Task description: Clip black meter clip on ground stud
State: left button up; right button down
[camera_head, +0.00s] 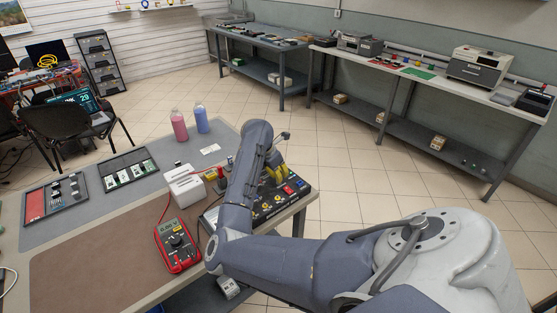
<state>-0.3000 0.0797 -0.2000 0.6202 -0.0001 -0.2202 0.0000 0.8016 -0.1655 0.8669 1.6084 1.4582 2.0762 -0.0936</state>
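A red multimeter (176,245) lies on the brown mat, with thin leads running toward a dark panel. The dark panel (268,212) carries yellow, red and blue fittings and stands at the table's right corner, partly covered by my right arm. My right gripper (274,172) is over the back of this panel, mostly hidden by its own arm, beside yellow parts. I cannot tell its finger opening or whether it holds anything. The black meter clip and the ground stud cannot be made out. My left gripper is not in view.
A white box (184,187) stands left of the arm, beside a small red item. Two trays (130,171) (56,200) lie on the left. Pink (179,126) and blue (201,119) bottles stand at the back edge. The brown mat (95,262) is mostly clear.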

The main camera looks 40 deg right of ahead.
jog(key=shift+f, duration=0.1)
jog(key=c, duration=1)
grip_release()
jog(key=d+v, duration=0.1)
jog(key=v, duration=0.7)
jog(key=shift+r, duration=0.6)
jog(key=shift+a, duration=0.1)
